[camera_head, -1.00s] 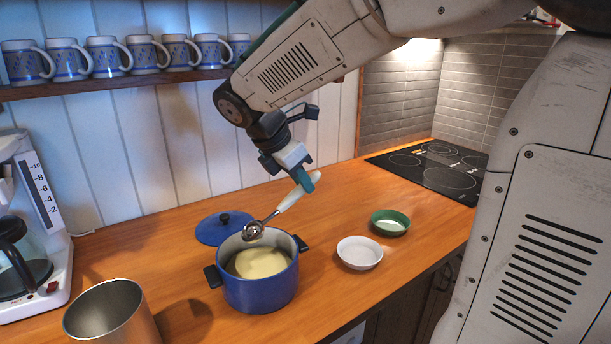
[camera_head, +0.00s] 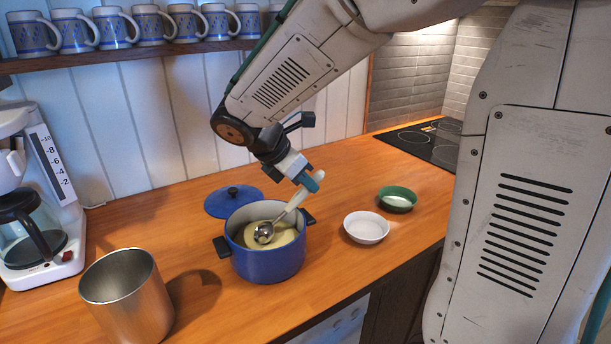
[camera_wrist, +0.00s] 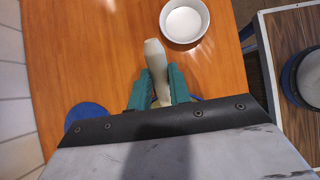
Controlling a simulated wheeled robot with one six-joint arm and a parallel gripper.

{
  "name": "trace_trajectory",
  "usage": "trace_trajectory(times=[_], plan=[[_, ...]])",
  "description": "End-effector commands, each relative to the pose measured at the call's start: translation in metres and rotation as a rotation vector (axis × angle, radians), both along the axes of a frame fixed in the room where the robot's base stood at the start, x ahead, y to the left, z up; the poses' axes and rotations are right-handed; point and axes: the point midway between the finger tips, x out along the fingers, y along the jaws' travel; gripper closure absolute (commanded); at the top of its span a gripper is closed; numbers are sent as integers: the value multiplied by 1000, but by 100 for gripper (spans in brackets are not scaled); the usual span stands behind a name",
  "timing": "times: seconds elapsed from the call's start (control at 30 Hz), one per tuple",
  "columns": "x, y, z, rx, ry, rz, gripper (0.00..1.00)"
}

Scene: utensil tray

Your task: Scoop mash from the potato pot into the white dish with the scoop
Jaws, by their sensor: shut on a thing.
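My gripper (camera_head: 311,181) is shut on the white handle of the scoop (camera_head: 298,199), above the right rim of the blue potato pot (camera_head: 268,265). The scoop's metal bowl (camera_head: 264,233) is inside the pot opening, at or just over the pale yellow mash (camera_head: 283,236); I cannot tell if it touches. The white dish (camera_head: 366,228) stands to the right of the pot and looks empty. In the wrist view, the scoop's handle (camera_wrist: 154,60) sticks out between my green fingers (camera_wrist: 159,88), and the white dish (camera_wrist: 184,22) shows above right. The scoop's bowl is hidden there.
A green bowl (camera_head: 397,198) stands behind the white dish. A blue lid (camera_head: 233,201) lies behind the pot. A steel canister (camera_head: 126,297) stands front left, and a coffee maker (camera_head: 35,200) at the far left. The counter between pot and canister is clear.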

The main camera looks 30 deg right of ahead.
Motion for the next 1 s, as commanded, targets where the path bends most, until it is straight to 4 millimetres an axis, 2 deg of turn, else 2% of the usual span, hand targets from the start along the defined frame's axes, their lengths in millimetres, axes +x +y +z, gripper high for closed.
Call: trace_trajectory(times=[0.57, 1.0], plan=[[0, 0, 0, 0, 0, 0, 100], [0, 0, -12, -1, 2, 0, 100]])
